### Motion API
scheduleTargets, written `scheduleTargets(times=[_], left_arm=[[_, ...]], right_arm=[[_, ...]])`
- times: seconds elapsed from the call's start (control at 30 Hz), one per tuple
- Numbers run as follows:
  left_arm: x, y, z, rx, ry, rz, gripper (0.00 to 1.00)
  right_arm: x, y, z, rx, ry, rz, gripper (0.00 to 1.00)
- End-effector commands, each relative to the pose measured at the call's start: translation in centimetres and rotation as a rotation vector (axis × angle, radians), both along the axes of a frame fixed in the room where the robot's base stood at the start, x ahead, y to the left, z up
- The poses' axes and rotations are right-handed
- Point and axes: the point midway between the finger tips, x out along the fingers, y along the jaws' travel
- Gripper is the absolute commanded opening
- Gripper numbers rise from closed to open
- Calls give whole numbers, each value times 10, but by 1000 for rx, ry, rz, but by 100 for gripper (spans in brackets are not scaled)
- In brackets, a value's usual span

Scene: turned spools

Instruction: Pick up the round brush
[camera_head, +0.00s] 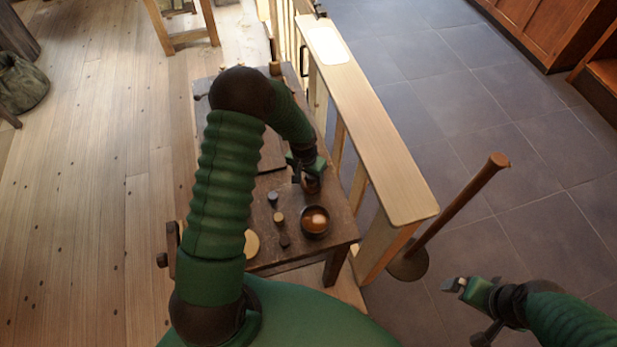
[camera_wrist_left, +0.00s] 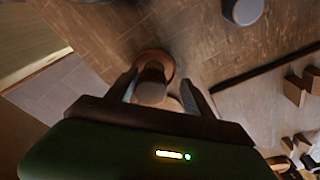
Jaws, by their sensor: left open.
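A round brown object with a raised knob, which looks like the round brush (camera_wrist_left: 154,66), lies on the dark wooden table in the left wrist view. Its knob is between the two fingers of my left gripper (camera_wrist_left: 160,95), which are open with a gap to either side. In the head view my left gripper (camera_head: 306,172) points down over the table's right part. A reddish brown piece of the brush (camera_head: 312,186) shows just below it, the rest being hidden. My right gripper (camera_head: 456,285) hangs over the tiled floor, far from the brush; its jaw opening is unclear.
On the table (camera_head: 330,238) stand a dark bowl (camera_head: 315,222) and several small knobs, one of them tan (camera_head: 278,218). A wooden railing (camera_head: 375,130) runs along the table's right side.

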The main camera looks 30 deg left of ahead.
Motion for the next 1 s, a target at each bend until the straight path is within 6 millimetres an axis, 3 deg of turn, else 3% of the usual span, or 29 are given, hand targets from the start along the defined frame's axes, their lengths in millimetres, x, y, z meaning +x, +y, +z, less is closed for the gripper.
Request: scheduleTargets(times=[0.1, 0.53, 0.83, 1.0], left_arm=[[1, -3, 2, 2, -5, 0, 58], [0, 2, 0, -2, -4, 1, 2], [-1, 1, 0, 1, 1, 2, 0], [-1, 1, 11, 0, -1, 2, 0]], right_arm=[[0, 0, 0, 0, 0, -1, 100], [0, 0, 0, 0, 0, -1, 100], [0, 0, -1, 0, 0, -1, 100], [0, 0, -2, 0, 0, -1, 100]])
